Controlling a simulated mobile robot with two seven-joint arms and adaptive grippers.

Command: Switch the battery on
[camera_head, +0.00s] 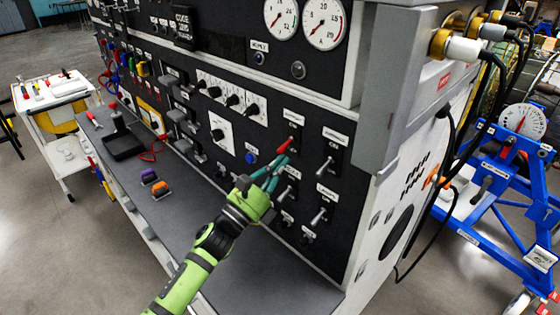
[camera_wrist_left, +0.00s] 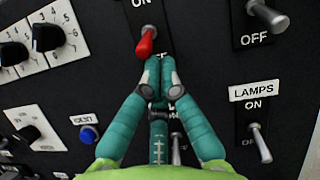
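A toggle switch with a red tip (camera_head: 283,146) sits on the black control panel (camera_head: 330,110). In the left wrist view the red tip (camera_wrist_left: 146,42) points down, below an "ON" mark; the label above it is too small to read or out of frame. My left gripper (camera_head: 283,159) has its teal fingers together. In the left wrist view the gripper (camera_wrist_left: 159,62) has its fingertips just below and right of the red tip, very close to it. I cannot tell whether they touch. Nothing shows between the fingers. My right gripper is not in view.
Other toggles stand close by, including a lamps switch (camera_wrist_left: 260,143) and an upper-right switch (camera_wrist_left: 265,14). Rotary knobs (camera_head: 232,99) and a blue button (camera_head: 251,157) lie to the left. A grey shelf (camera_head: 245,255) juts out below the panel.

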